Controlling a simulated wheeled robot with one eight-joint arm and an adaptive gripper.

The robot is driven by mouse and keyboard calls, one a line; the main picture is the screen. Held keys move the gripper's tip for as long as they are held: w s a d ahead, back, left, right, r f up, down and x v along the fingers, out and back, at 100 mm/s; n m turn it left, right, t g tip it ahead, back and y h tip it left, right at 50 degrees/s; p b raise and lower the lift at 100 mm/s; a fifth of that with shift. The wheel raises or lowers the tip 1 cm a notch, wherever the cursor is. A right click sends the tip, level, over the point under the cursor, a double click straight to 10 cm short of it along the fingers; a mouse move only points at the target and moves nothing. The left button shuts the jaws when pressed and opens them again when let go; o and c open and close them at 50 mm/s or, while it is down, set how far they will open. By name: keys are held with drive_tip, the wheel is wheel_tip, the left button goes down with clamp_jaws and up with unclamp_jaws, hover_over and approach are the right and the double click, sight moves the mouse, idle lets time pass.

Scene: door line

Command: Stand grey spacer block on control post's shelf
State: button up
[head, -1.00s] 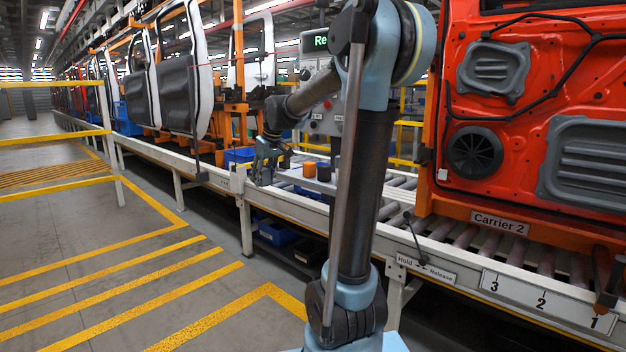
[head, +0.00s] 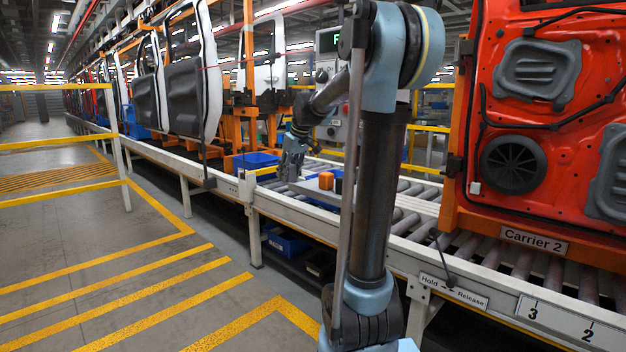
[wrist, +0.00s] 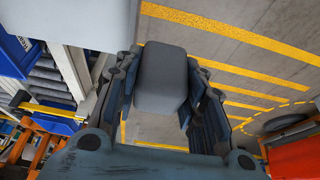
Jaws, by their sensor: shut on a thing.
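The grey spacer block (wrist: 162,80) shows in the wrist view between the two fingers of my gripper (wrist: 160,95), which is shut on it. In the head view my gripper (head: 291,172) is small, at the left end of the control post's shelf (head: 312,190); the block cannot be made out clearly there. I cannot tell whether the block touches the shelf. The control post (head: 336,122) stands behind my arm, which hides part of its panel and the right part of the shelf.
An orange block (head: 326,181) and a dark block (head: 339,186), partly hidden by my arm, stand on the shelf. Blue bins (head: 256,161) lie behind and below the conveyor rail (head: 225,187). A red door (head: 560,130) on Carrier 2 is at right. Yellow-striped floor is clear at left.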

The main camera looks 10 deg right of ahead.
drive_tip(key=w+d, duration=0.2)
drive_tip(key=d, duration=0.1)
drive_tip(key=w+d, duration=0.2)
drive_tip(key=d, duration=0.1)
drive_tip(key=w+d, duration=0.2)
drive_tip(key=d, duration=0.1)
drive_tip(key=shift+w, duration=0.3)
drive_tip(key=shift+f, duration=1.8)
drive_tip(key=o, duration=1.1)
drive_tip(key=v, duration=1.2)
drive_tip(key=s+a+f+m, duration=0.1)
drive_tip(key=s+f, duration=0.3)
drive_tip(key=s, duration=0.4)
drive_tip(key=s+a+f+m+h, duration=0.1)
drive_tip(key=s+f, duration=0.3)
drive_tip(key=s, duration=0.4)
drive_tip(key=s+a+f+m, duration=0.15)
drive_tip(key=s+f, duration=0.25)
drive_tip(key=s, duration=0.4)
drive_tip(key=s+f+m, duration=0.1)
drive_tip(key=s+f, duration=0.4)
drive_tip(key=s+d+f+m+g+h, duration=0.1)
drive_tip(key=s+f, duration=0.5)
drive_tip(key=s+f+m, duration=0.1)
drive_tip(key=s+f, duration=0.4)
drive_tip(key=f, duration=0.1)
drive_tip(key=shift+s+d+f+m+h, duration=0.15)
drive_tip(key=shift+d+m+h, duration=0.05)
drive_tip(key=shift+m+h, duration=0.1)
